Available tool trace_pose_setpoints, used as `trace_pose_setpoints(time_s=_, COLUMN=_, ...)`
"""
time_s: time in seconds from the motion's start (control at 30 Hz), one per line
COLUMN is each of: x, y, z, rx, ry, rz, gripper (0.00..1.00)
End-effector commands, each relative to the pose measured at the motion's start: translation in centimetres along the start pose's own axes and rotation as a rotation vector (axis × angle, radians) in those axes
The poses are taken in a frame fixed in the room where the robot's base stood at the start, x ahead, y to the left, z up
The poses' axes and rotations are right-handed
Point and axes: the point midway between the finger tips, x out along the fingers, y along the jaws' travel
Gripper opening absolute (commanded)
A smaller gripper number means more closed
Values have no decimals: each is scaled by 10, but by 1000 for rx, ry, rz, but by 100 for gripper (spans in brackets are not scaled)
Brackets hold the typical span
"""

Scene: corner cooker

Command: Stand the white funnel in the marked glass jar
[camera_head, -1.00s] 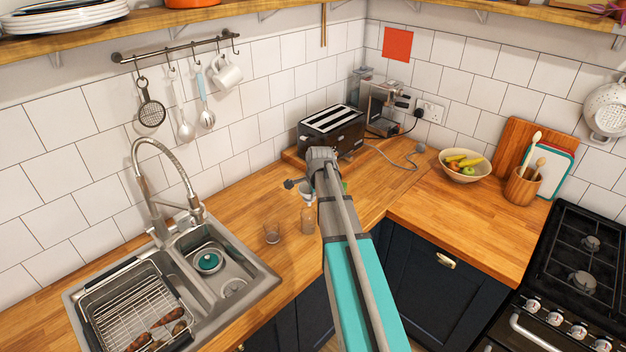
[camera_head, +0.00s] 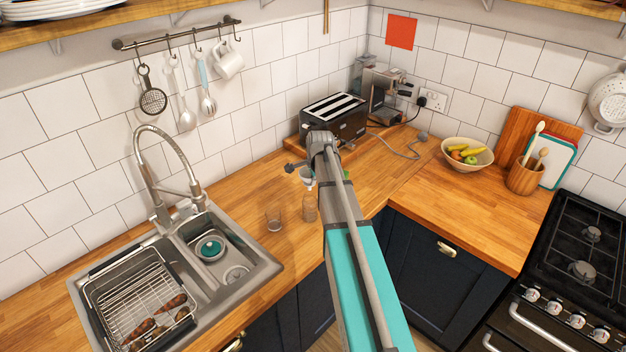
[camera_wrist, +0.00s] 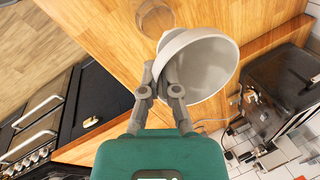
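The white funnel (camera_wrist: 206,62) is held in my gripper (camera_wrist: 165,78), one finger inside its wide mouth and the other outside the wall. In the head view a small pale part of the funnel (camera_head: 307,177) shows beside my arm, above a clear glass jar (camera_head: 310,207). A second clear glass (camera_head: 274,217) stands to its left, nearer the sink. The wrist view shows one glass vessel (camera_wrist: 155,17) past the funnel; I cannot tell which. No mark is readable on either glass.
The sink (camera_head: 205,250) with a dish rack (camera_head: 135,300) is at left. A black toaster (camera_head: 333,115) and coffee machine (camera_head: 385,95) stand at the back. A fruit bowl (camera_head: 467,153) and utensil pot (camera_head: 524,178) are at right.

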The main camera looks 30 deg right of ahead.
Motion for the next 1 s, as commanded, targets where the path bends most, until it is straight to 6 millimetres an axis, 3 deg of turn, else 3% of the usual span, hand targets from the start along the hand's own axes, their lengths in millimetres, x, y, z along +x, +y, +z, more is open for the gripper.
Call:
trace_pose_setpoints(time_s=0.4, x=27, y=8, z=-1, rx=1, ry=0, rz=0, gripper=0)
trace_pose_setpoints(time_s=1.0, x=29, y=9, z=-1, rx=1, ry=0, rz=0, gripper=0)
